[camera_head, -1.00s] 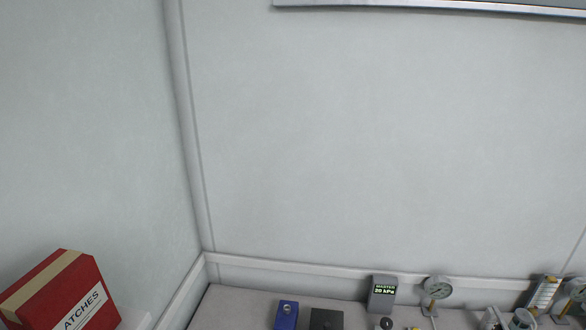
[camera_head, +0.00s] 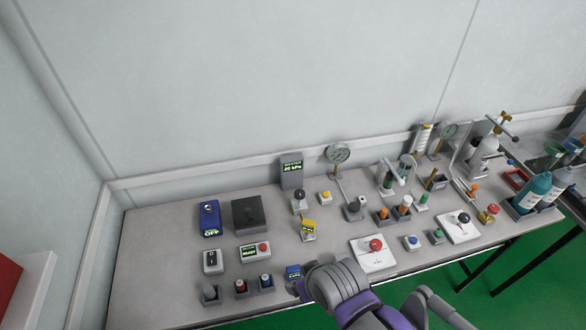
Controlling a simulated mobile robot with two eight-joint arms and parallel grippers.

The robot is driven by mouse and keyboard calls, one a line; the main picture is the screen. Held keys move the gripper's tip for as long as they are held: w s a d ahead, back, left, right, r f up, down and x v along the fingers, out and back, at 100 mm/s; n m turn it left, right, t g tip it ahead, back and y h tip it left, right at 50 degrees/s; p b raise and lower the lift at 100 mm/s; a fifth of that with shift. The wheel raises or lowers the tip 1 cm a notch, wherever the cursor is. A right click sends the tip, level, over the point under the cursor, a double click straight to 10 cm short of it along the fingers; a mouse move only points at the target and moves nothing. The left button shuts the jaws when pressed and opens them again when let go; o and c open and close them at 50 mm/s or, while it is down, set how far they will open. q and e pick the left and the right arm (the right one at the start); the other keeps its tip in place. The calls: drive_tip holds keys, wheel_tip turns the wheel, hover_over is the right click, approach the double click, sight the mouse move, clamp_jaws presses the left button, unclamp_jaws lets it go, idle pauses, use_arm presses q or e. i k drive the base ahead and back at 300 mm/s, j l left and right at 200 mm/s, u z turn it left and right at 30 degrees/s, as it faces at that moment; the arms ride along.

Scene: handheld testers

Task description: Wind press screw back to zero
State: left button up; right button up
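A metal press-like device (camera_head: 488,145) stands at the back right of the bench, with a brass-coloured top and a dark cross-handle. It looks like the press screw, but its scale or zero mark is too small to read. A round dial gauge (camera_head: 447,131) stands just left of it. A grey display unit (camera_head: 291,170) reads 20 kPa, with another dial gauge (camera_head: 339,154) to its right. One of my arms, grey and purple, reaches in from the bottom, apparently the right, over the bench's front edge, far from the press. Its fingers are hidden. My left gripper is out of view.
The grey bench (camera_head: 150,260) holds many small switches and knobs. A blue tester (camera_head: 209,219) reading OFF and a dark box (camera_head: 249,214) are at the left. Teal bottles (camera_head: 533,190) sit in a tray at the far right. A white plate with a red knob (camera_head: 375,245) is front centre.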

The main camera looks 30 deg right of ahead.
sight(299, 193)
drive_tip(key=l+z, duration=0.15)
drive_tip(key=z, duration=0.3)
drive_tip(key=l+z, duration=0.1)
drive_tip(key=z, duration=0.4)
